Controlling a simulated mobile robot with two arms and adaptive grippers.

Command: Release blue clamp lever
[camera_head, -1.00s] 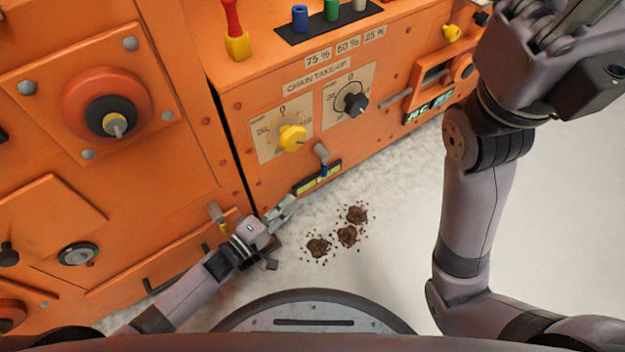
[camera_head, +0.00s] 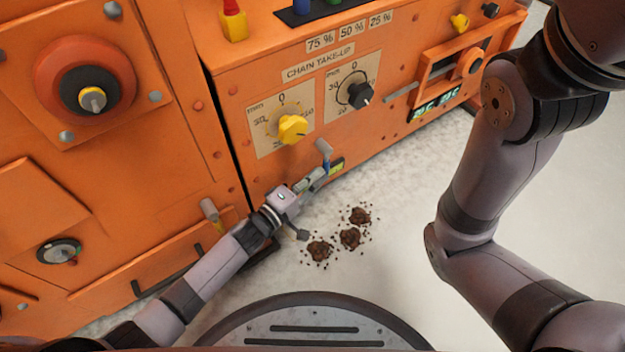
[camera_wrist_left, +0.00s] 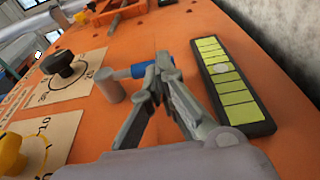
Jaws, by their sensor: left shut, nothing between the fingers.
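The blue clamp lever (camera_head: 325,155) sits low on the orange machine front, with a grey handle and a blue base. In the left wrist view its grey handle (camera_wrist_left: 110,86) and blue part (camera_wrist_left: 136,71) lie just left of my fingers. My left gripper (camera_head: 320,174) is beside the lever at its base, fingers shut and empty. In the wrist view the fingertips (camera_wrist_left: 163,66) overlap the blue part's right end; I cannot tell if they touch. My right gripper is outside the head view; only its arm shows at the right.
A yellow-green indicator strip (camera_wrist_left: 225,80) is right of the fingers. A yellow knob (camera_head: 292,129) and a black knob (camera_head: 359,95) stick out above. Another grey-handled lever (camera_head: 211,212) is at lower left. Brown dirt piles (camera_head: 349,238) lie on the otherwise clear floor.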

